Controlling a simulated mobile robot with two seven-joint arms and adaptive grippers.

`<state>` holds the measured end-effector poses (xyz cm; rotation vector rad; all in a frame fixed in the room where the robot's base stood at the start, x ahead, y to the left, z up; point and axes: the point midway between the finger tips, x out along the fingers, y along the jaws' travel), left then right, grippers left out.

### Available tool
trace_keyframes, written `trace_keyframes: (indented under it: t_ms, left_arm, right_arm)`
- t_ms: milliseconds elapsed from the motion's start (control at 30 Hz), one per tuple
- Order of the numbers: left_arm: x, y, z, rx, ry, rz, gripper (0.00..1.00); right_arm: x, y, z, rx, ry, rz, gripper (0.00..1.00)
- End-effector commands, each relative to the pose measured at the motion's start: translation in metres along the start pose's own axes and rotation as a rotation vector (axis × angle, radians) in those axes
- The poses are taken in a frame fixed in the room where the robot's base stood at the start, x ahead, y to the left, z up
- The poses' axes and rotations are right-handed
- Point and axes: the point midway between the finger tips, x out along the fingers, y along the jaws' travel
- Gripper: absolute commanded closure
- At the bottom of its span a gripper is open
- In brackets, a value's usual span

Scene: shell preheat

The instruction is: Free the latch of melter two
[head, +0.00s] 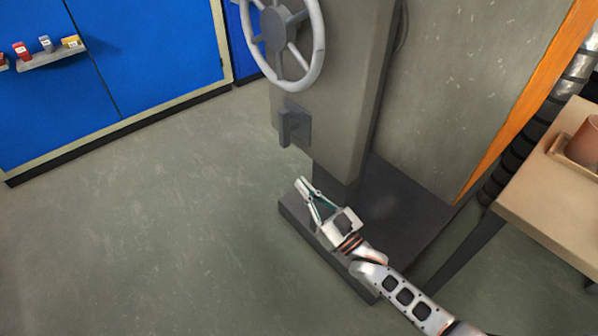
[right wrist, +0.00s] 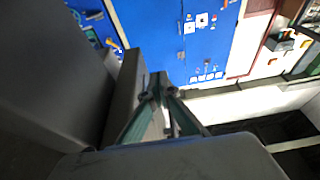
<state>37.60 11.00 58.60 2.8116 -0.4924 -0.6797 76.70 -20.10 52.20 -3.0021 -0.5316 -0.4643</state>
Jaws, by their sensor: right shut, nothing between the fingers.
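The melter is a tall grey-green cabinet (head: 345,75) on a dark plinth (head: 395,215), with a spoked handwheel (head: 280,40) on its front. A dark grey latch (head: 293,127) sits on a plate low on the cabinet, below the wheel. No number shows on the cabinet. My right gripper (head: 304,187) is shut and empty, below the latch and apart from it in the head view. In the right wrist view its fingers (right wrist: 158,85) come together beside a grey surface. My left gripper is not in view.
A table (head: 555,195) with a brown pot (head: 584,142) stands at the right, near a dark ribbed hose (head: 515,135). Blue wall panels (head: 150,50) with a small shelf (head: 50,57) are at the back left. The floor (head: 140,230) at the left is clear.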

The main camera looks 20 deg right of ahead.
Motion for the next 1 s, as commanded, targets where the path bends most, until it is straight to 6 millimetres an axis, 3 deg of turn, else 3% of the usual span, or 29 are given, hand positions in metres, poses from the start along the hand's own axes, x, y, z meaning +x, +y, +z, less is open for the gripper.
trace_keyframes:
  t_ms: [33, 167, 767, 867, 1000]
  left_arm:
    - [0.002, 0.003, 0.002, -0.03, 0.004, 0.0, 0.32]
    - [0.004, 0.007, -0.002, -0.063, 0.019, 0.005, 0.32]
    - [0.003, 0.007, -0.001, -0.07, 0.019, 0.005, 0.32]
    - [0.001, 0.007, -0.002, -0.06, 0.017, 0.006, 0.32]
    - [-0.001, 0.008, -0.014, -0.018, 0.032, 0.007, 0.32]
  right_arm:
    - [-0.005, -0.001, 0.01, 0.002, -0.005, 0.0, 1.0]
    - [-0.009, 0.0, 0.016, 0.0, -0.001, 0.0, 1.0]
    - [-0.009, 0.0, 0.016, 0.0, 0.003, -0.001, 1.0]
    - [-0.009, -0.001, 0.011, -0.004, -0.001, 0.0, 1.0]
    - [-0.012, -0.009, -0.013, -0.02, -0.031, 0.008, 1.0]
